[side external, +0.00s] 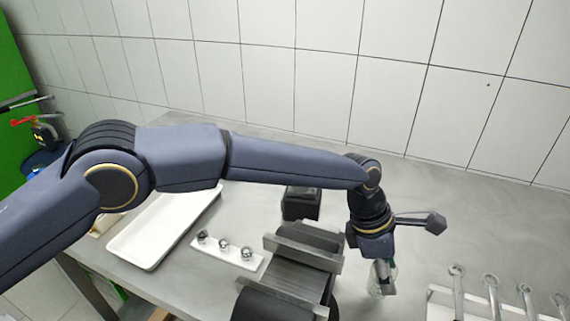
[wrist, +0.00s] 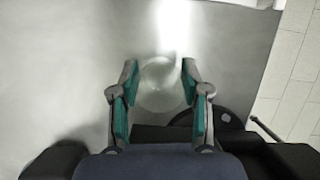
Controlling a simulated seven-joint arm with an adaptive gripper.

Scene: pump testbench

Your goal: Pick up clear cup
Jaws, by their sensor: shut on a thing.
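The clear cup (wrist: 158,84) is see-through and sits between the two teal-padded fingers of my gripper (wrist: 157,92) in the wrist view. In the side view my gripper (side external: 383,278) points down at the right of the grey pump block, and the cup (side external: 375,284) shows faintly at its fingertips. The fingers are shut on the cup. The fingers hide part of the cup in the side view, and I cannot tell whether its base touches the table.
The dark pump block (side external: 292,270) stands just left of my gripper. A white strip with several metal balls (side external: 226,249) and a white tray (side external: 150,240) lie further left. A rack with upright metal tools (side external: 492,295) stands at right.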

